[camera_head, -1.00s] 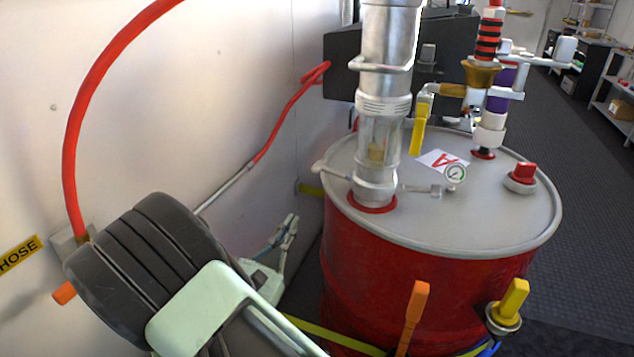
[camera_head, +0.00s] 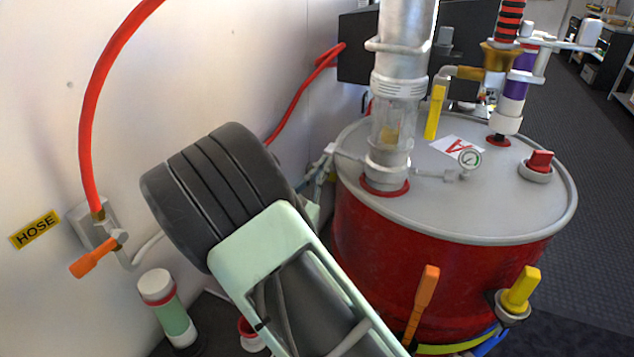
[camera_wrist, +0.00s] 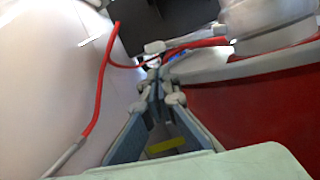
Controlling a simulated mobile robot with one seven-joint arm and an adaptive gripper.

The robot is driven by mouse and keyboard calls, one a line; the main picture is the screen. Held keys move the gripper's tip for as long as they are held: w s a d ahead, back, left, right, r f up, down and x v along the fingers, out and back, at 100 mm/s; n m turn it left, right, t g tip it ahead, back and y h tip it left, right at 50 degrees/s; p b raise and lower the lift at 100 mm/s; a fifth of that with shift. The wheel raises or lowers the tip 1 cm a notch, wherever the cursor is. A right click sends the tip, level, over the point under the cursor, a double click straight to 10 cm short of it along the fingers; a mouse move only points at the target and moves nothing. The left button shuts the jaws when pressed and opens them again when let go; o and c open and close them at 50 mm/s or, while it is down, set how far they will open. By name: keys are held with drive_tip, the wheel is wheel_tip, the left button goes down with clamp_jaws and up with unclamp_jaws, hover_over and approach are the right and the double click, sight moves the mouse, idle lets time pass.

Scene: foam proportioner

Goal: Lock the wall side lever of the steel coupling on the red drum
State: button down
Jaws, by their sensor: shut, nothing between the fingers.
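The red drum (camera_head: 375,245) stands right of centre in the head view with a grey lid. The steel coupling (camera_head: 388,178) sits at the foot of the upright pipe, over a red ring on the lid. Its wall side lever (camera_head: 345,152) sticks out toward the wall; its other lever (camera_head: 432,175) points right, by the gauge. My gripper (camera_head: 320,168) is at the tip of the wall side lever, partly hidden by my arm. In the wrist view my gripper (camera_wrist: 154,76) is shut and empty, just below the lever's end (camera_wrist: 155,47); contact cannot be told.
The wall with a red hose (camera_head: 92,130) is close on the left. A dark box (camera_head: 356,65) stands behind the drum. A white-and-green cylinder (camera_head: 168,310) is at lower left. Orange (camera_head: 422,300) and yellow (camera_head: 520,290) handles stand at the drum's front.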

drive_tip(key=shift+d+r, duration=0.1)
drive_tip(key=shift+r, duration=0.55)
